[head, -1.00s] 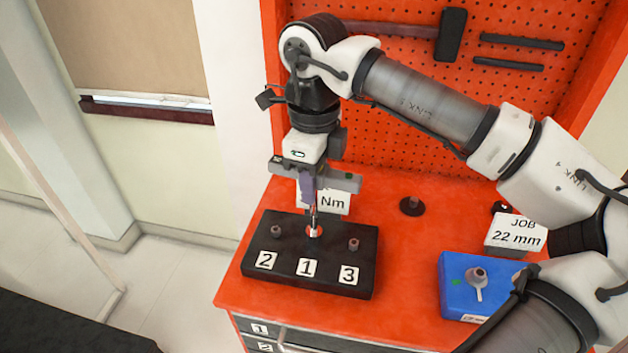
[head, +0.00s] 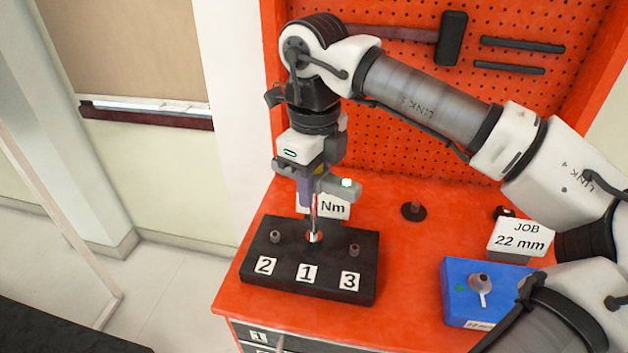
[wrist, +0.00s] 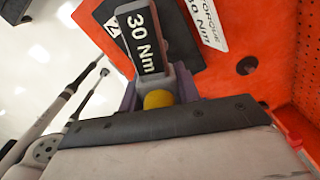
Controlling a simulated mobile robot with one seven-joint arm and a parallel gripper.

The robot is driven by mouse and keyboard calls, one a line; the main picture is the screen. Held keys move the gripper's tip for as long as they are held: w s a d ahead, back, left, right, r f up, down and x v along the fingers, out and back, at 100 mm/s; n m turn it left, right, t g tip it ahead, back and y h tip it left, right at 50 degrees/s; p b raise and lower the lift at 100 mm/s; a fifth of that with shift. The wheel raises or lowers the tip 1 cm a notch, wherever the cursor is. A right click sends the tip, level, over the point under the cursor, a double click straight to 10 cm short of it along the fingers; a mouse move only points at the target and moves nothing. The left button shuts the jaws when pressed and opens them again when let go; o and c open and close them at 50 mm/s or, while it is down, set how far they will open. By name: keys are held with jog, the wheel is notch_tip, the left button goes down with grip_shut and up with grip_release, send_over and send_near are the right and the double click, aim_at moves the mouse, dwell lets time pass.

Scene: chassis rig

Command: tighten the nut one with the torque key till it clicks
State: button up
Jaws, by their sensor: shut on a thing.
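My gripper (head: 309,192) is shut on the torque key (wrist: 142,40), whose grey body reads "30 Nm" in the wrist view. The key is upright, and its thin shaft (head: 314,215) reaches down to the middle station of the black block (head: 262,282), labelled 1. Nut one there is mostly hidden by the key's tip; a reddish ring surrounds that spot. A small green-white light (head: 347,183) glows at the right end of the grey bar by my gripper. The posts at 2 (head: 275,236) and 3 (head: 354,250) stand free.
A "Nm" sign (head: 333,206) stands close behind the block. At the right are a blue block (head: 458,290) with a grey fitting and a "JOB 22 mm" sign (head: 519,236). A dark round stand (head: 413,211) is on the orange bench. The pegboard (head: 400,130) rises behind.

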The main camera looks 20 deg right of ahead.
jog(key=shift+r, duration=0.25)
